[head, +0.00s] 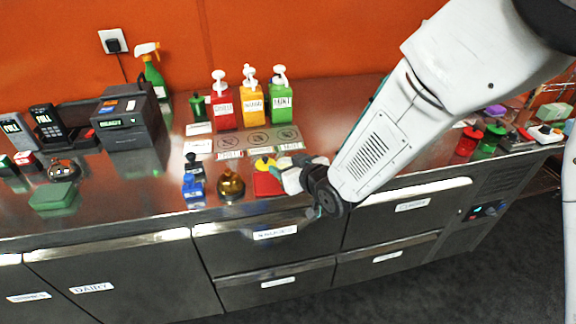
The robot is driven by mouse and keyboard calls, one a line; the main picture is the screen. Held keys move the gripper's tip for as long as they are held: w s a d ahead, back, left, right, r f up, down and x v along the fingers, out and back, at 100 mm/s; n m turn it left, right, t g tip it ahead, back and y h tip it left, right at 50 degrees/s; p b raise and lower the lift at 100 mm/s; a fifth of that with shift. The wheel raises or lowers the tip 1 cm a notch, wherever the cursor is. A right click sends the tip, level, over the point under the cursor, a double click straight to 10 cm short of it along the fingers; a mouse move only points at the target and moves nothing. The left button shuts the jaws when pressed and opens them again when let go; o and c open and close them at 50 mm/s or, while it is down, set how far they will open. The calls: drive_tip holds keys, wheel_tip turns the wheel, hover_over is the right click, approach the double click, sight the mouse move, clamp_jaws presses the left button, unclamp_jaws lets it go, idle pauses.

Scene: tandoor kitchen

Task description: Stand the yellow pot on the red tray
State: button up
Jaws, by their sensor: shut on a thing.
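A small yellow pot (264,163) with a dark top shows at the back edge of the red tray (266,186). My gripper (280,172) reaches in from the right and is shut on the yellow pot. The pot looks roughly upright and is over the tray's back part. I cannot tell whether its base touches the tray. My gripper and wrist hide the tray's right side and part of the pot.
Labelled mats (257,141) and pump bottles (252,97) are behind. The counter's front edge (240,215) is close in front of the tray.

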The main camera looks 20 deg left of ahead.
drive_tip(key=o, duration=1.1)
drive_tip(key=shift+d+f, duration=0.1)
drive_tip(key=shift+f, duration=0.05)
drive_tip(key=shift+r, duration=0.25)
drive_tip(key=v, duration=1.2)
